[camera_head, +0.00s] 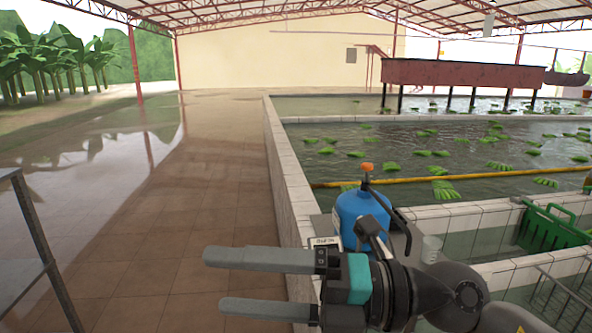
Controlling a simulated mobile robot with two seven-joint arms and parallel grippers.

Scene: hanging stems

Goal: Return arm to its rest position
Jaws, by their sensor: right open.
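My right gripper (245,283) reaches in from the lower right, its two grey fingers pointing left. The fingers are spread apart with nothing between them, above the brown tiled floor. Its wrist, with a teal block, covers part of the view in front of a blue bottle. My left gripper is not in view.
A blue bottle (349,213) with an orange cap stands just behind my wrist by the tiled basin wall (285,185). Green bananas (445,190) float in the basins. A green crate (550,227) is at right. A metal frame (42,232) stands at left. The floor (180,210) between is clear.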

